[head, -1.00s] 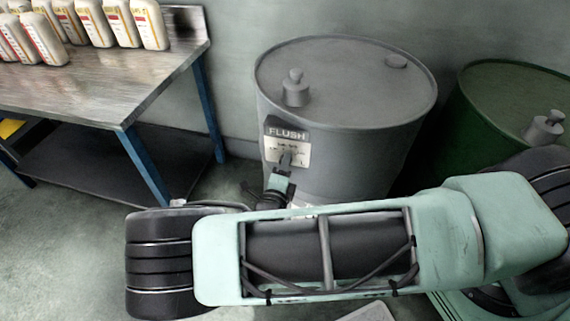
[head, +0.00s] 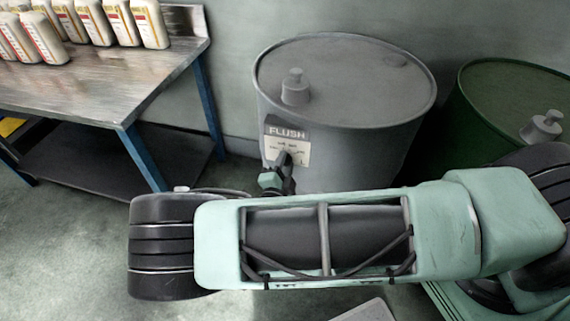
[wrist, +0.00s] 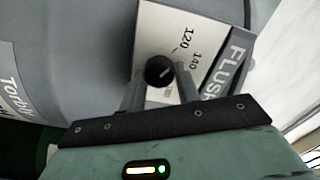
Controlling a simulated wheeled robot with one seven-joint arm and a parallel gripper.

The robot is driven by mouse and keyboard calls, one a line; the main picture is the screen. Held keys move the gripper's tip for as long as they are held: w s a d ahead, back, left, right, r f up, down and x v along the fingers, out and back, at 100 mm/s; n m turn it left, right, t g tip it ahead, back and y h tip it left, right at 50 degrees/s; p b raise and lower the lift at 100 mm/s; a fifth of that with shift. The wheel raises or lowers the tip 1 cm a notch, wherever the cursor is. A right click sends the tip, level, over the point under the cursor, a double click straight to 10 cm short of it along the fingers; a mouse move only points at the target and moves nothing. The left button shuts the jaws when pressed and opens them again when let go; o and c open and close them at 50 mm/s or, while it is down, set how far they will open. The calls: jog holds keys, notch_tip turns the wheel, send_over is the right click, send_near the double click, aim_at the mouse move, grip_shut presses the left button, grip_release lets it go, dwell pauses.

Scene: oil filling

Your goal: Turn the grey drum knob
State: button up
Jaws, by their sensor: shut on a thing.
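The grey drum (head: 345,85) stands against the wall in the head view, with a panel marked FLUSH (head: 287,141) on its front. In the wrist view the panel (wrist: 205,40) shows a black round knob (wrist: 159,71) with a pale pointer line and the numbers 120 and 140 beside it. My gripper (wrist: 160,84) is shut on the knob, one finger on each side of it. In the head view my gripper (head: 285,164) is at the panel's lower part and hides the knob there.
A green drum (head: 510,100) stands to the right of the grey one. A metal-topped table (head: 100,90) with several white bottles (head: 100,22) is at the left. My arm crosses the foreground. Bare floor shows at the lower left.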

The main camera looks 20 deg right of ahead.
jog(key=shift+f, duration=0.1)
dwell(0.3)
jog(key=o, duration=1)
jog(key=shift+s+a, duration=0.1)
jog(key=b+v, duration=0.2)
jog(key=v, duration=1.5)
jog(key=shift+s, duration=0.1)
